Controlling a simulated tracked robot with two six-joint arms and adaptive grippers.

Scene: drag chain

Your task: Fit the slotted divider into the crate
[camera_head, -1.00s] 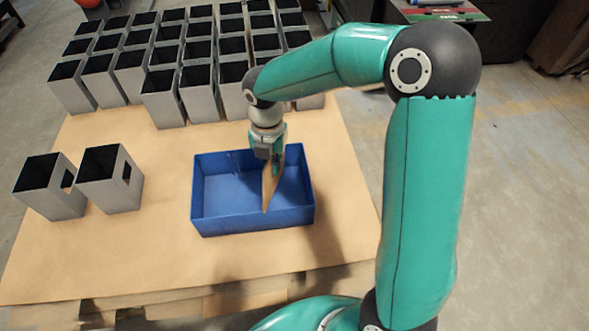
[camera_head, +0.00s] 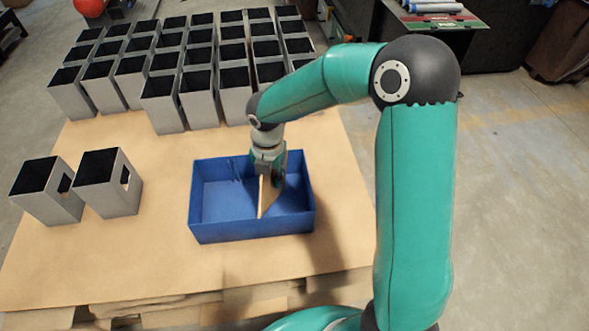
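The blue crate (camera_head: 215,234) stands open on the brown tabletop near its front. The divider (camera_head: 266,196) is a thin tan board, seen nearly edge-on and upright. My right gripper (camera_head: 267,174) points down and is shut on the top of the divider. The divider hangs over or inside the right half of the crate; I cannot tell whether its lower edge touches the crate floor. Its slots cannot be made out. My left gripper is not in view.
Two grey open-topped boxes (camera_head: 108,188) stand left of the crate. Several rows of similar grey boxes (camera_head: 165,112) fill the back of the table (camera_head: 100,262). The tabletop in front of the crate is clear.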

